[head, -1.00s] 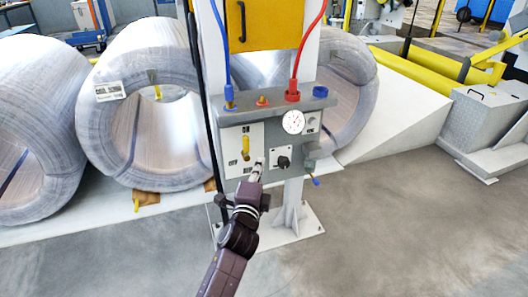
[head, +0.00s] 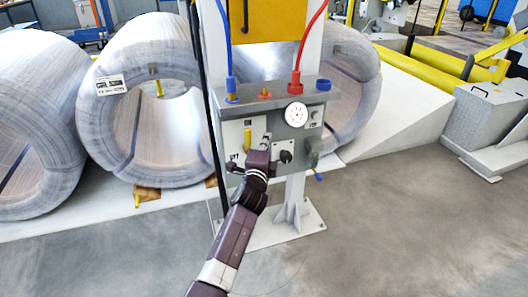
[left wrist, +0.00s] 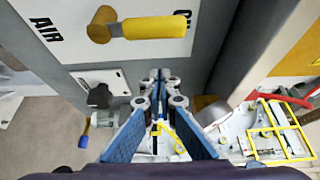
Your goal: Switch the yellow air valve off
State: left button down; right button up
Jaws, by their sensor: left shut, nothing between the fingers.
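The yellow air valve handle (head: 247,139) is on the white plate at the left of the grey control panel (head: 228,108). It stands upright in the head view. In the left wrist view the yellow handle (left wrist: 150,27) extends right from its pivot, which is beside the word AIR, toward a partly cut-off label starting with O. My left gripper (head: 267,138) is in front of the panel, just right of the handle and apart from it. In the left wrist view its blue fingers (left wrist: 159,78) are shut and empty. My right gripper is not in view.
A black knob (head: 285,156) and a round gauge (head: 296,114) are right of my gripper. Blue and red hoses (head: 297,70) rise from the panel top. Large wire coils (head: 150,100) stand behind at the left. The floor (head: 380,230) at the front right is clear.

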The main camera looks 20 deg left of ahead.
aim_at(247, 140)
pick_arm(q)
jog(key=a, duration=0.1)
jog(key=s+a+p, duration=0.1)
jog(key=a, duration=0.1)
jog(key=shift+s+a, duration=0.2)
jog(key=shift+a, duration=0.1)
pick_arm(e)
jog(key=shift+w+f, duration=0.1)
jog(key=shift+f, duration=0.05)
